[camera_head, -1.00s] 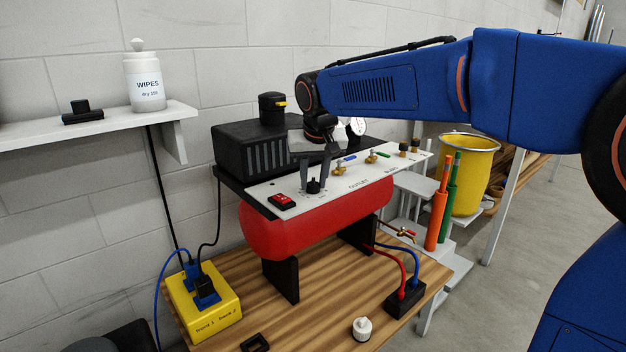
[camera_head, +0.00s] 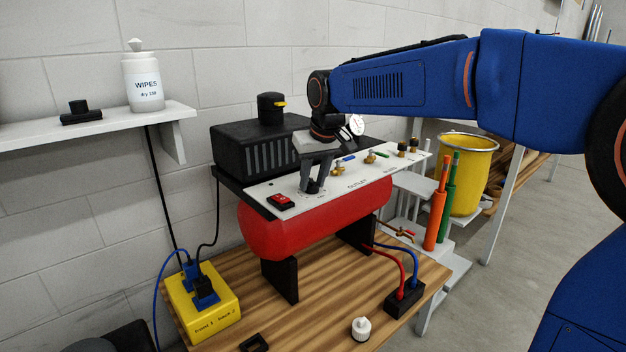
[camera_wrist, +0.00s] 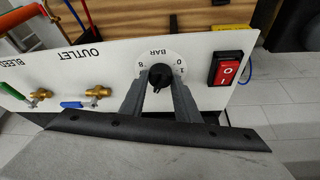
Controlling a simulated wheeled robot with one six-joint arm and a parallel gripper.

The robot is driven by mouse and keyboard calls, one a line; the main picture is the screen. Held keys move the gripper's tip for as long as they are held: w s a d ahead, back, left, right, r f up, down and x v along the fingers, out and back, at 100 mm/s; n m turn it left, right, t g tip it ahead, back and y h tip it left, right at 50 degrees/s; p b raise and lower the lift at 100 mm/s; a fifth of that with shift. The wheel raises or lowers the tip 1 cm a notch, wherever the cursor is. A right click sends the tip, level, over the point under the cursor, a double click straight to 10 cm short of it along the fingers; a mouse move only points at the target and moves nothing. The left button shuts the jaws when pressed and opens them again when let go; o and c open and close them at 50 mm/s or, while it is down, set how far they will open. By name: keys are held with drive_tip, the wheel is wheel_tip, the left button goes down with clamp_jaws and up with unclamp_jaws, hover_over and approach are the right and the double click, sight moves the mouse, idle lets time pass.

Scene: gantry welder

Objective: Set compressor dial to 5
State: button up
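The compressor dial (camera_head: 312,187) is a small black knob on the white panel (camera_head: 350,178) above the red tank. In the wrist view the dial (camera_wrist: 160,76) sits on a white scale marked BAR; 0, 1 and 8 can be read, the other numbers are hidden. Where its pointer stands cannot be told. My gripper (camera_head: 314,182) is lowered over the dial, leaning. In the wrist view my gripper (camera_wrist: 160,84) has one finger on each side of the knob, with narrow gaps showing, so it looks open around the dial.
A red switch (camera_head: 281,201) sits left of the dial; it also shows in the wrist view (camera_wrist: 227,72). Brass valves with blue (camera_head: 340,165) and green (camera_head: 372,157) handles stand right of it. A black ribbed housing (camera_head: 255,145) rises behind the panel.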

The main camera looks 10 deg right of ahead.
drive_tip(key=o, duration=0.4)
drive_tip(key=shift+c, duration=0.2)
drive_tip(key=shift+r, duration=0.1)
drive_tip(key=v, duration=1.7)
drive_tip(key=shift+s+d, duration=0.1)
drive_tip(key=shift+d, duration=0.05)
